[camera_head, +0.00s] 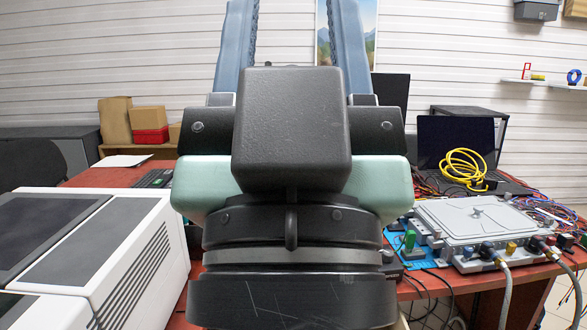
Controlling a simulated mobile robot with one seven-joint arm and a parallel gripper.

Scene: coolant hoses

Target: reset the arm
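My gripper (291,18) fills the middle of the head view, close to the camera and pointing up. Its two blue fingers stand wide apart, with only the wall and part of a picture showing between them. It is open and empty. The fingertips run out of the top edge. The black and pale green gripper body hides the middle of the red table. The gripper is apart from everything on the table.
At right, a grey lidded unit (480,218) bears fittings and hoses (506,290) hanging over the table edge. Behind are a laptop (455,140), a yellow cable coil (463,166) and tangled wires. A white machine (130,250) stands at left. Boxes (148,120) stand behind.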

